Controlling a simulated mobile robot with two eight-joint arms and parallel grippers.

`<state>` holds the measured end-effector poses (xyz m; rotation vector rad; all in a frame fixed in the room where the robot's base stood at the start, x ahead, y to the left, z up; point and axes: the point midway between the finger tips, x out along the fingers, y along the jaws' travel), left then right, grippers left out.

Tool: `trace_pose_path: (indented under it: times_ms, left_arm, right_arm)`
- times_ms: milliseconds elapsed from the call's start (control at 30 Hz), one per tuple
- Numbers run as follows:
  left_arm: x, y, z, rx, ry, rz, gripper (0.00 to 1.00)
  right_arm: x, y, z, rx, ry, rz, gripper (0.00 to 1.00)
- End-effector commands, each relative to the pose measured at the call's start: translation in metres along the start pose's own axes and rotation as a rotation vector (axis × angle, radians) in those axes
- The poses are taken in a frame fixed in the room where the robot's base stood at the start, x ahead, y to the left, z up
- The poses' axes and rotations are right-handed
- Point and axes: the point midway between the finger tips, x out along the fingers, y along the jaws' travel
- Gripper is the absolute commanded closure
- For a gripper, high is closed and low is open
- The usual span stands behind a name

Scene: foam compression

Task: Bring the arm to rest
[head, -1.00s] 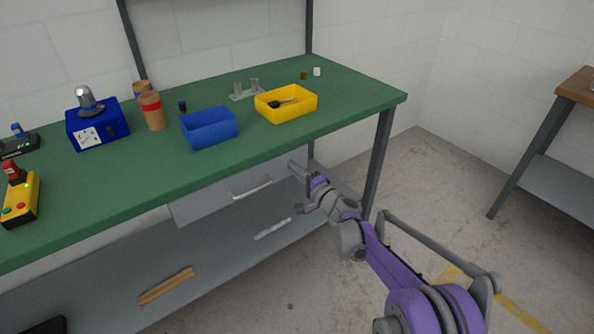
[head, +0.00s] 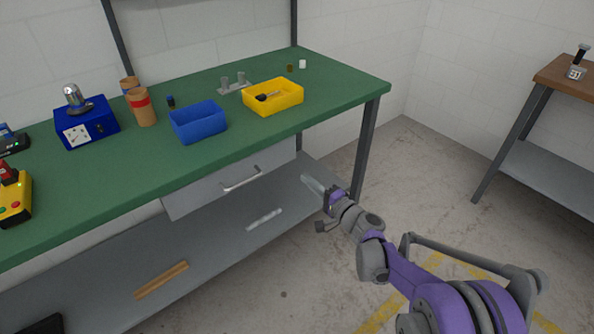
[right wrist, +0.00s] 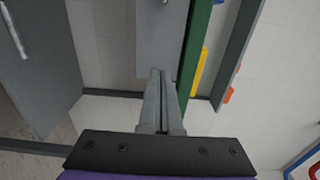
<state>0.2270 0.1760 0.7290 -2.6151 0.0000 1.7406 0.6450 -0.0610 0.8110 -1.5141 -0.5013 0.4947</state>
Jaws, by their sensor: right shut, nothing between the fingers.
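My right gripper (head: 312,184) is shut and empty in the head view. It is in front of the green workbench (head: 90,200), below the level of its top and near the right end of the drawer. In the right wrist view my right gripper's fingers (right wrist: 161,75) lie together with nothing between them. The grey drawer front with its handle (head: 242,179) is to the left of the gripper in the head view, and a gap shows between them. My left gripper is not in view.
On the bench stand a yellow bin (head: 284,105) with a dark tool in it, a blue bin (head: 184,131), a blue device (head: 100,130) and cardboard tubes (head: 143,112). A grey lower shelf (head: 215,255) runs underneath. Open floor (head: 420,170) lies right of the bench, before a brown-topped table (head: 562,75).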

Motion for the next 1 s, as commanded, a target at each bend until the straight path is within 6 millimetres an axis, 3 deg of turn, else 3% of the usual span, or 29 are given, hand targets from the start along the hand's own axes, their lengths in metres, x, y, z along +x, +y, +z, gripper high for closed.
trace_pose_path:
  times_ms: [100,367,567,767,1000]
  left_arm:
    - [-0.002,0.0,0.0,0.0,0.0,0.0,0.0]
    - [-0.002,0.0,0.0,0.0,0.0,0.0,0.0]
    - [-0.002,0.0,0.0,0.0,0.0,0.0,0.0]
    - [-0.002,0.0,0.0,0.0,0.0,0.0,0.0]
    - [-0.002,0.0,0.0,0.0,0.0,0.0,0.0]
  right_arm:
    - [-0.013,0.0,-0.001,-0.001,0.001,0.0,1.0]
    - [-0.02,-0.002,0.004,-0.011,-0.008,0.012,1.0]
    - [-0.051,-0.012,0.048,-0.152,-0.099,0.162,1.0]
    - [-0.126,-0.003,0.109,-0.381,-0.237,0.436,1.0]
    - [-0.245,0.032,0.152,-0.647,-0.359,0.789,1.0]
